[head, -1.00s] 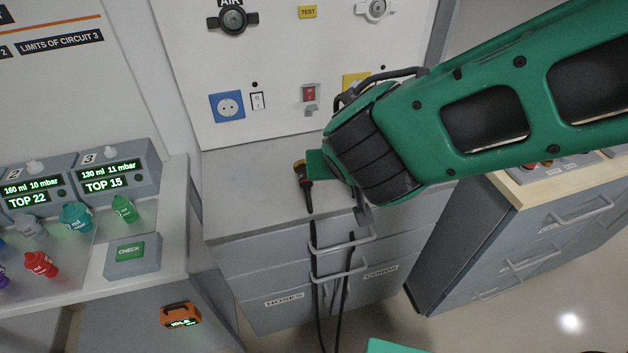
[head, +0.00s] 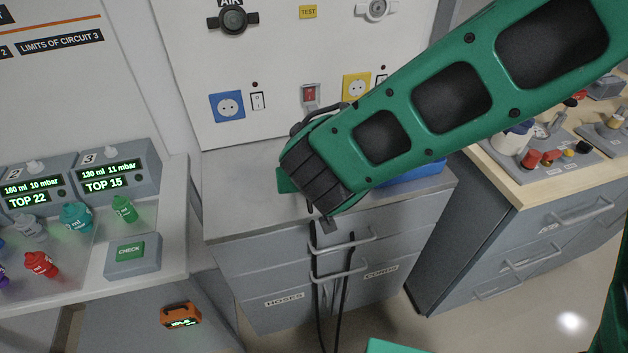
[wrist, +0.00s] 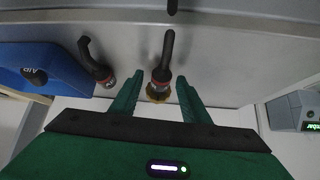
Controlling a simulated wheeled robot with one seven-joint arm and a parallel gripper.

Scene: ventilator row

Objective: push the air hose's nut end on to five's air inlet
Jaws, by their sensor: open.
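A dark hose end (wrist: 163,68) with a red band and a brass-yellow nut lies between the two green fingers of my gripper (wrist: 160,82) in the wrist view. The fingers are open on either side of it, with a visible gap at each side. A second dark hose end (wrist: 98,66), bent and with a red band, lies left of the left finger. In the head view my gripper (head: 287,180) is over the front of the grey counter and my arm hides the hose ends. Five's air inlet cannot be made out in either view.
A blue block (head: 415,174) sits on the counter (head: 235,190), partly behind my arm; it also shows in the wrist view (wrist: 45,70). Dark hoses (head: 316,290) hang past the drawer handles. Ventilators 2 and 3 (head: 118,175) stand left, a wooden-topped bench (head: 515,190) right.

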